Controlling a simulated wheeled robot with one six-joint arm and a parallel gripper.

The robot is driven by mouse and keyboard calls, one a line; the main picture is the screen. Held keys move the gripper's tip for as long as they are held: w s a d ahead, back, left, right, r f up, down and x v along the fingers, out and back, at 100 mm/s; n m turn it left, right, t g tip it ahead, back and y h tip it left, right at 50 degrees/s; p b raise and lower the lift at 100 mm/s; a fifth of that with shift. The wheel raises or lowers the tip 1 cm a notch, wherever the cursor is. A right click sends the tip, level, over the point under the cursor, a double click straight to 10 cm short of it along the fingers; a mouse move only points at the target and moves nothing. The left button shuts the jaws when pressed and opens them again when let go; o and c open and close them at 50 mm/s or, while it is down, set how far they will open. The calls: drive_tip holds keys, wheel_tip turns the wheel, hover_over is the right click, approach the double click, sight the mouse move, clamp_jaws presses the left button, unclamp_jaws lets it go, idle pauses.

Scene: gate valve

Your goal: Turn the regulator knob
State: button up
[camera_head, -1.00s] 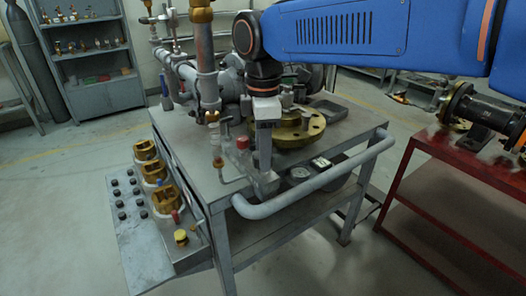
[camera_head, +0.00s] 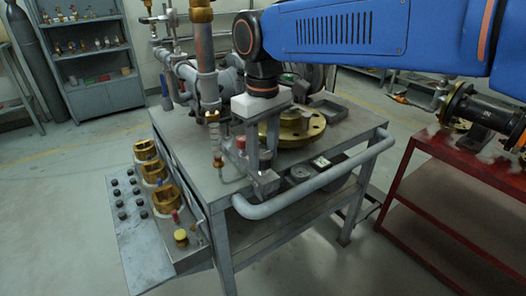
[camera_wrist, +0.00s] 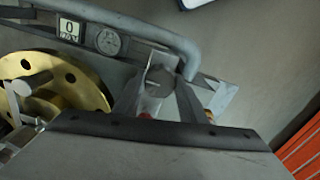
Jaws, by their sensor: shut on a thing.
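My gripper (camera_head: 262,167) points straight down at the near edge of the grey bench, with one finger on each side of the grey regulator knob. I cannot read the knob's angle.
A small display (camera_wrist: 69,29) showing 0 and a round gauge (camera_wrist: 108,41) sit beside the knob. A brass flange (camera_head: 306,127) lies close behind my gripper. A grey rail (camera_head: 325,180) runs along the bench front. Pipes (camera_head: 207,85) stand left. A red table (camera_head: 450,210) stands right.

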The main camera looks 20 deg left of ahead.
sight(264, 153)
drive_tip(key=m, duration=0.4)
drive_tip(key=shift+m, duration=2.5)
drive_tip(key=o, duration=1.1)
drive_tip(key=shift+c, duration=0.2)
wheel_tip(264, 153, up, 18)
drive_tip(key=shift+f, duration=0.25)
drive_tip(key=shift+d, duration=0.1)
